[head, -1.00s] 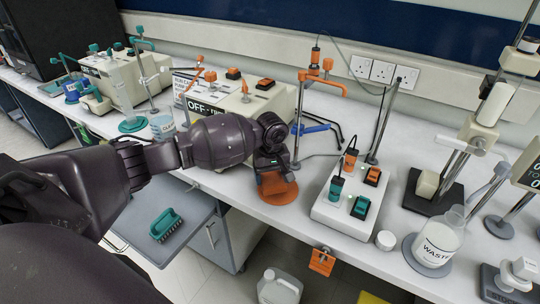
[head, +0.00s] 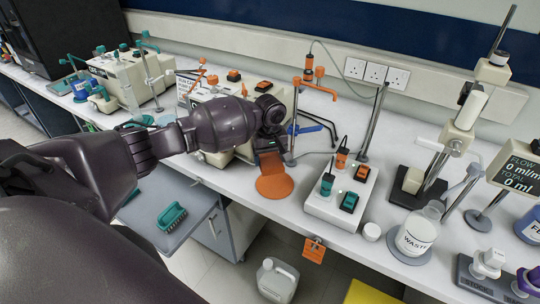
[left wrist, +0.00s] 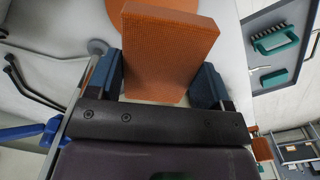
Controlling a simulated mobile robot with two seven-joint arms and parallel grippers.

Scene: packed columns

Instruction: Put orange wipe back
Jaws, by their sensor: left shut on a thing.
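The orange wipe (left wrist: 168,55) is a thick rectangular block with a textured face. In the left wrist view it stands between the two blue-grey fingers of my left gripper (left wrist: 157,82), which is shut on it. In the head view my left gripper (head: 268,142) is over the bench in front of the orange-knobbed white box, and the wipe (head: 270,162) shows below it. A flat orange disc (head: 275,187) lies on the bench just in front of the wipe. I cannot tell whether the wipe touches the bench. My right gripper is not in view.
A white switch box (head: 335,208) with orange and teal parts stands right of the disc. A clamp stand (head: 291,150) with a blue arm is close behind. An orange tag (head: 314,250) hangs at the front edge. A waste bottle (head: 418,232) stands farther right.

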